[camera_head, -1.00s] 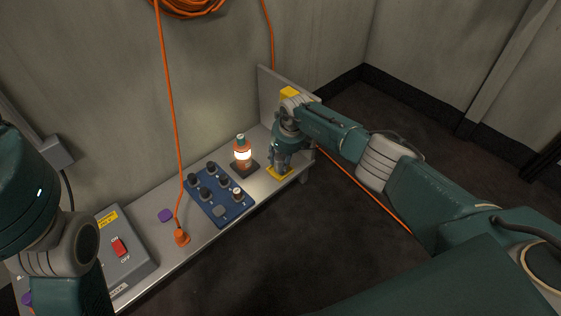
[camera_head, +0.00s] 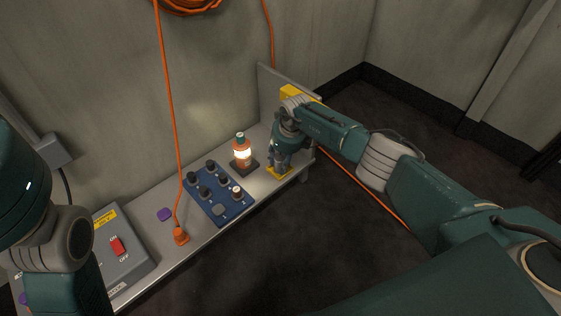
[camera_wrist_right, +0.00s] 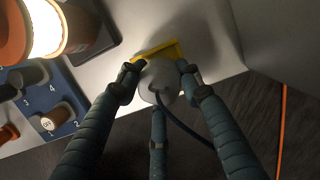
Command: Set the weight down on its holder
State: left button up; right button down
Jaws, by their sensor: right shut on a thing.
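The weight (camera_wrist_right: 160,73) is a pale grey rounded piece between my right fingers in the wrist view. My right gripper (camera_wrist_right: 158,82) is shut on it, with fingers on both sides and one below. In the head view my right gripper (camera_head: 279,160) points down at the far end of the bench, and its fingers hide most of the weight. The yellow holder (camera_head: 279,171) lies at the bench edge right under the fingers. Its yellow rim also shows behind the weight in the wrist view (camera_wrist_right: 171,49). I cannot tell whether weight and holder touch. My left gripper is out of view.
A glowing orange lamp (camera_head: 241,157) stands close left of my right gripper. A blue knob panel (camera_head: 219,199), an orange plug (camera_head: 181,236) with its cable, and a grey switch box (camera_head: 128,260) sit further along the bench (camera_head: 258,191). An upright panel (camera_head: 268,95) closes its far end.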

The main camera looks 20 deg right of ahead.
jog(key=shift+w+r, duration=0.1)
jog(key=c, duration=1.2)
grip_release()
jog(key=shift+o, duration=0.6)
jog(key=shift+f, duration=0.2)
jog(key=shift+r, duration=0.65)
jog(key=a+v, duration=0.1)
jog(key=v, duration=1)
jog(key=shift+d, duration=0.45)
